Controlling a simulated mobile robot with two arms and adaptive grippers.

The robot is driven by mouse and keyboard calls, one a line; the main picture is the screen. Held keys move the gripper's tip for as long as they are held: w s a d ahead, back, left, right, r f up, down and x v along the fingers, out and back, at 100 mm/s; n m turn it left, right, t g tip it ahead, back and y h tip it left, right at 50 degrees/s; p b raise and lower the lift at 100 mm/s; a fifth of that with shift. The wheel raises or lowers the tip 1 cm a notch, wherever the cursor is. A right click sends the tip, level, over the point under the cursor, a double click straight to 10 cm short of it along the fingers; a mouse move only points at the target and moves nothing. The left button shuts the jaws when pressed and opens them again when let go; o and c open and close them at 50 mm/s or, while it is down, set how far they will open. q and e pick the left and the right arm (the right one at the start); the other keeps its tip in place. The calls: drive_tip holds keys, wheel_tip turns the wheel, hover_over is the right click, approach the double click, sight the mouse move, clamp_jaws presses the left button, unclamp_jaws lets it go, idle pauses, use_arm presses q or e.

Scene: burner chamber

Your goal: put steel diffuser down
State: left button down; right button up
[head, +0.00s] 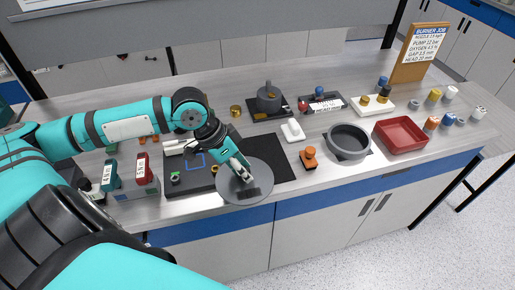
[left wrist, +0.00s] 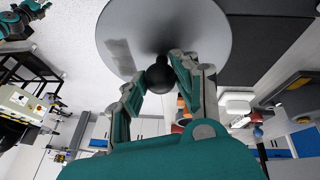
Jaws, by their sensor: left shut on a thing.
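The steel diffuser (head: 262,180) is a flat grey disc with a dark round knob (left wrist: 159,76) at its middle. My left gripper (head: 246,178) is shut on the knob; in the left wrist view the two fingers (left wrist: 160,78) flank it. In the head view the disc shows over the front edge of the bench, in front of the black mat (head: 270,150). I cannot tell its exact height above the bench. My right gripper does not show in either view.
A grey round pan (head: 348,141) and a red tray (head: 401,133) stand to the right. An orange-topped knob block (head: 309,158) and a white block (head: 292,131) stand near the mat. A dark pot (head: 269,98) stands behind. Green and red boxes (head: 143,172) stand at left.

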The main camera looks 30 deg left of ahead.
use_arm(q)
drive_tip(key=w+a+p, duration=0.1)
drive_tip(key=w, duration=0.3)
drive_tip(key=w+a, duration=0.1)
drive_tip(key=w, duration=0.3)
drive_tip(key=w+a+f+p, duration=0.1)
drive_tip(key=w, duration=0.3)
drive_tip(key=shift+w+a+p, duration=0.1)
drive_tip(key=shift+a+p, duration=0.2)
drive_tip(key=shift+p, duration=0.05)
wheel_tip(320, 180, down, 3)
drive_tip(key=shift+f+p, duration=0.2)
drive_tip(key=shift+p, duration=0.55)
drive_tip(key=shift+f, duration=0.15)
drive_tip(key=shift+f, duration=0.15)
drive_tip(key=c, duration=1)
unclamp_jaws()
drive_tip(key=b+v, duration=0.2)
drive_tip(key=v, duration=1)
